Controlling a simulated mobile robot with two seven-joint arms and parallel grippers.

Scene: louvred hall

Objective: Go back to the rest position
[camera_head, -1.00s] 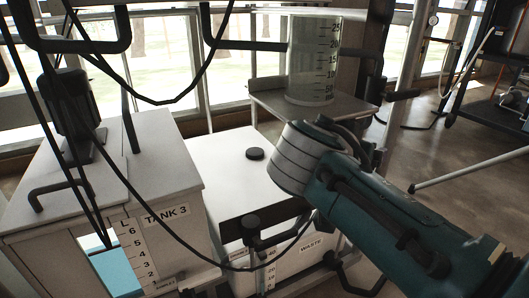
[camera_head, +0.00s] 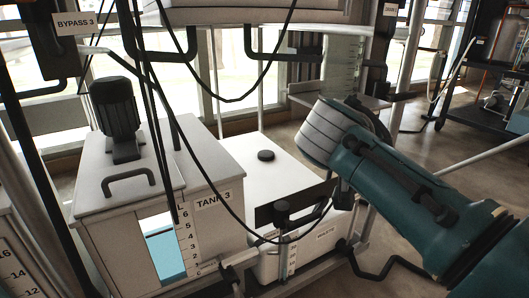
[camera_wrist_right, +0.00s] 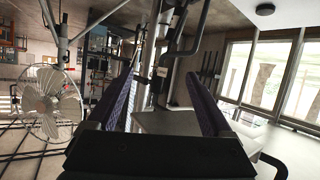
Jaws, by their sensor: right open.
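My right arm (camera_head: 405,190), teal with a pale grey ringed joint, reaches in from the right edge in the head view. Its gripper cannot be made out there. In the right wrist view my right gripper (camera_wrist_right: 159,80) shows two purple-lined fingers standing wide apart, with nothing between them. My left arm and gripper are not in view.
Grey TANK 3 (camera_head: 213,200), with a motor (camera_head: 116,108) and handle on top, stands left of my arm. The white WASTE tank (camera_head: 300,165) is close beside the arm. Black hoses (camera_head: 222,98) hang across. A fan (camera_wrist_right: 48,102) stands left in the wrist view.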

